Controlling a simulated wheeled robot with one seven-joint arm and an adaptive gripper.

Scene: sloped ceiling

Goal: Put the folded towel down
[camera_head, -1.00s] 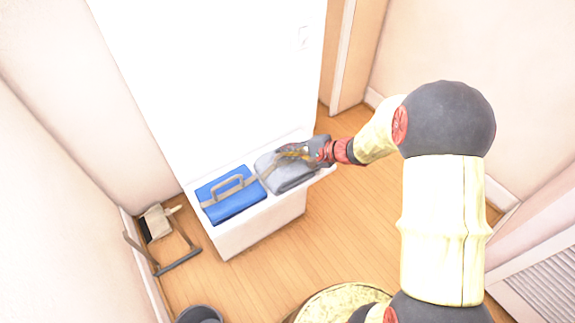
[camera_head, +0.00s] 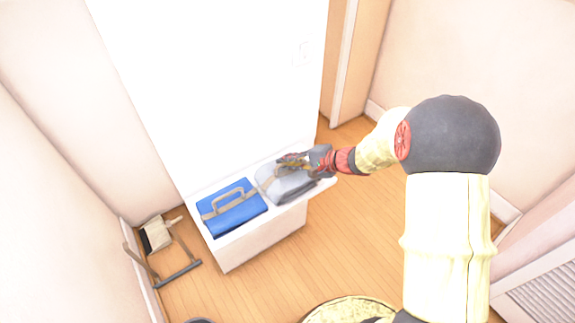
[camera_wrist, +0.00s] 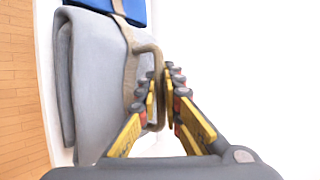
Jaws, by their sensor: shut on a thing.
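The folded towel (camera_head: 288,184) is grey with a tan strap and handle. It lies at the right end of the white bench top, beside a blue strapped bundle (camera_head: 232,207). In the wrist view the grey towel (camera_wrist: 92,95) fills the left, and its tan handle (camera_wrist: 151,52) loops between the fingers. My gripper (camera_wrist: 160,88) is shut on that handle, at the towel's side. In the head view my gripper (camera_head: 290,163) is over the towel's far part and hides some of it. I cannot tell whether the towel rests fully on the bench.
The white bench (camera_head: 262,238) stands against a tall white panel (camera_head: 220,80). A dustpan and brush (camera_head: 158,234) and a dark frame (camera_head: 178,273) are on the floor at left. Wooden floor (camera_head: 350,220) is clear at right of the bench.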

